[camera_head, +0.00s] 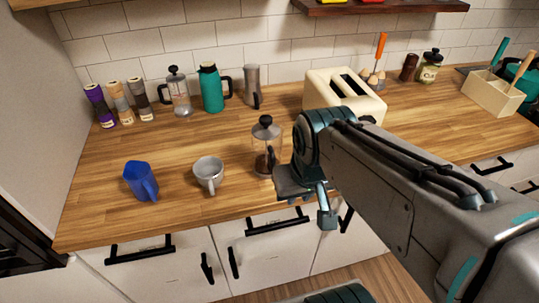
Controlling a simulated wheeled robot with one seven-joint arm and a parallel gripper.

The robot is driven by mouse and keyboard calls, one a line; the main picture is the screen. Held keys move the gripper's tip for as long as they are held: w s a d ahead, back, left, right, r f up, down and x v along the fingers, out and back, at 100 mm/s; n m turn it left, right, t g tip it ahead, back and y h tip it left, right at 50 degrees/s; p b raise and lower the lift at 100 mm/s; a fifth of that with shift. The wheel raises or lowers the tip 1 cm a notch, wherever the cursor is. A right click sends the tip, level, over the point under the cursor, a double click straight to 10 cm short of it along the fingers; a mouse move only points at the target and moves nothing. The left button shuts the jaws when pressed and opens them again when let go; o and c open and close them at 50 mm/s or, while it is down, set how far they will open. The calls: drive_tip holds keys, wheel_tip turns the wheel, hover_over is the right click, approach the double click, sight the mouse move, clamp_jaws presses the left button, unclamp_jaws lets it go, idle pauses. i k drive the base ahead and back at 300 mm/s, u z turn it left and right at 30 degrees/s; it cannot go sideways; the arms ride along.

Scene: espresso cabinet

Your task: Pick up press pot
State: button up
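A glass press pot (265,148) with a dark lid and knob stands upright on the wooden counter, near its front edge, with something dark inside. My gripper (306,201) is just right of it, low by the counter's front edge. The pot's handle side is partly covered by my wrist and gripper. I cannot tell whether the gripper touches the pot, nor whether its fingers are open or shut. A second, similar press pot (178,93) stands at the back, left of a teal jug.
A blue cup (141,181) and a white mug (209,173) stand left of the near pot. The teal jug (212,89), a grey tumbler (252,86) and a cream toaster (342,90) line the back. Drawers with black handles (277,222) lie below the counter edge.

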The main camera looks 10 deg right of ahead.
sight(267, 155)
drive_tip(key=k, duration=0.65)
drive_tip(key=u, duration=1.65)
drive_tip(key=i, duration=1.3)
drive_tip(key=z, duration=2.3)
